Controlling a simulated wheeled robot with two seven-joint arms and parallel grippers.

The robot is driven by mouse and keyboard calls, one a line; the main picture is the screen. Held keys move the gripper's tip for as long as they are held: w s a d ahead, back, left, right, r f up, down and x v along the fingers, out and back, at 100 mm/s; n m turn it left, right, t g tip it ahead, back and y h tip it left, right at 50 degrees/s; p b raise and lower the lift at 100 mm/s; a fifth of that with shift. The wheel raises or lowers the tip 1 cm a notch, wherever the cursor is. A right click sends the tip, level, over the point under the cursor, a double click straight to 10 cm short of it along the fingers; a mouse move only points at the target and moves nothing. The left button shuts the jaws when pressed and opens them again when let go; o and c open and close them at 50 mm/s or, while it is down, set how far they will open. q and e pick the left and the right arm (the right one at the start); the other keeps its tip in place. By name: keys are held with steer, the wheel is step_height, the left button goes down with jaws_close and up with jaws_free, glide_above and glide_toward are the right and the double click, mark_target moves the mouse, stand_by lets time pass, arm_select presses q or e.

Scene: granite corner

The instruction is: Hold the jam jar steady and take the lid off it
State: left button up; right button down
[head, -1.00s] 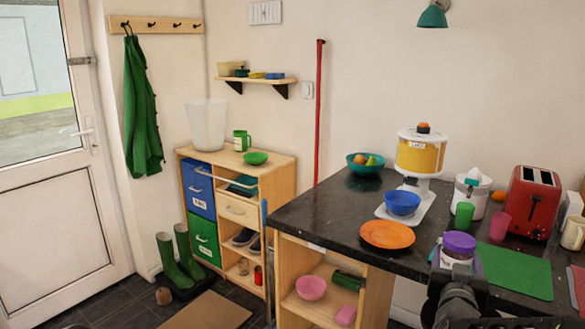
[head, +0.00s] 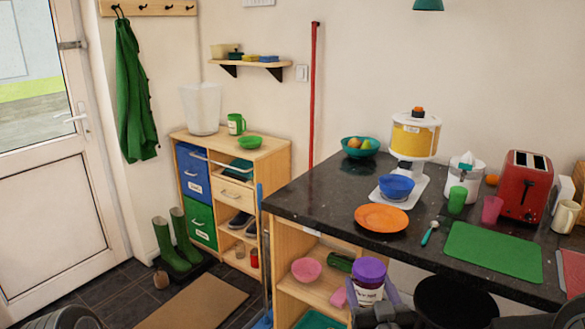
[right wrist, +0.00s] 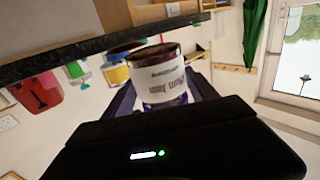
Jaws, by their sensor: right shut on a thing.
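The jam jar (head: 368,295) has a pale label and a wide purple lid (head: 369,270) on top. My right gripper (head: 374,313) is shut on the jar and holds it upright, in front of the counter's near edge. In the right wrist view, which is upside down, the jar (right wrist: 165,88) sits between the fingers, its label facing the camera. Part of the purple lid shows low there, partly hidden by the gripper's dark body. My left gripper is not in view; only a dark rounded piece of my own body shows at the bottom left of the head view.
The dark counter (head: 330,205) bears an orange plate (head: 381,218), a teal spoon (head: 430,233), a green mat (head: 494,251) and a red toaster (head: 525,186). Open shelves (head: 300,290) with a pink bowl (head: 306,269) are below, behind the jar.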

steer(key=s+a+f+n+g+y, duration=0.2)
steer(key=s+a+f+n+y, duration=0.2)
steer(key=a+f, duration=0.3)
steer(key=s+a+f+n+g+y, duration=0.2)
steer(key=s+a+f+n+y, duration=0.2)
steer(key=a+f+y, duration=0.3)
steer(key=shift+a+y, duration=0.3)
steer(key=shift+a, duration=0.4)
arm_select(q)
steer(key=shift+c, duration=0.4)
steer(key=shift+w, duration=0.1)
